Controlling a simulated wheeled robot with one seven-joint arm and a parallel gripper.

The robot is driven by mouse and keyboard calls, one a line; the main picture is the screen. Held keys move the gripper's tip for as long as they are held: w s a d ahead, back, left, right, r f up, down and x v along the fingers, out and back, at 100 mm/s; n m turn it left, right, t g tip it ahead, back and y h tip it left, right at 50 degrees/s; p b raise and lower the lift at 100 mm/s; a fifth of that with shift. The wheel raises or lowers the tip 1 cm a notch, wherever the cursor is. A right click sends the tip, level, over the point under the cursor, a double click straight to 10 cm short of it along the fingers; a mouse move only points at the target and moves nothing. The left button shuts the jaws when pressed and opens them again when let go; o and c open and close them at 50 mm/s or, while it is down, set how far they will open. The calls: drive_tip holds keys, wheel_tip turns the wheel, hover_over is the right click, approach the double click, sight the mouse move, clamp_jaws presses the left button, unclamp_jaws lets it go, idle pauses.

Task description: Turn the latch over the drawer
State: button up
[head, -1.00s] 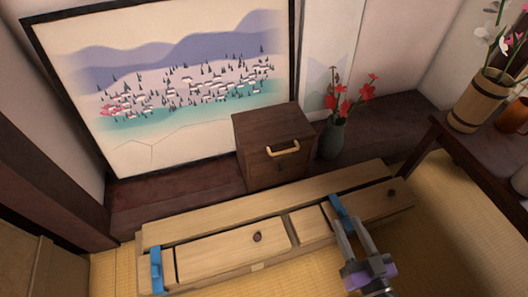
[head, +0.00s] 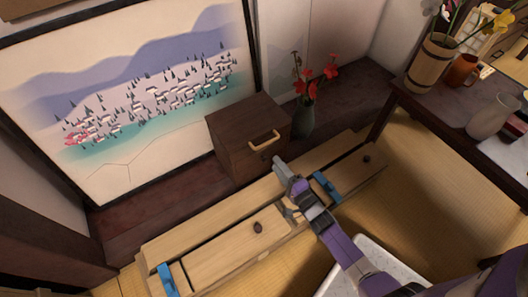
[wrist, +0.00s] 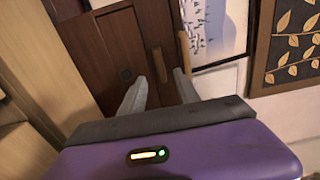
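A small dark wooden cabinet (head: 235,130) with a tan bar handle (head: 264,141) stands against the wall. In the wrist view its dark front (wrist: 105,55) shows a narrow brown bar (wrist: 157,63) lying ahead between the fingers; I cannot tell if it is the latch. The low pale bench (head: 205,240) has drawers with dark knobs and two blue latch-like pieces, one at left (head: 167,279) and one at right (head: 327,186). My gripper (head: 284,188) is before the cabinet front, above the bench. Its grey fingers (wrist: 163,84) are apart and empty; contact with the cabinet cannot be told.
A green vase with red flowers (head: 305,118) stands right of the cabinet. A large framed landscape picture (head: 130,90) is behind it. A dark table (head: 415,112) at right holds a wooden bucket (head: 430,65) and cups. Tatami (head: 425,160) is open between bench and table.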

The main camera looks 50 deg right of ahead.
sight(265, 149)
drive_tip(key=b+x, duration=0.2)
drive_tip(key=x, duration=0.5)
drive_tip(key=shift+w+d, duration=0.1)
drive_tip(key=shift+w, duration=0.05)
clamp_jaws()
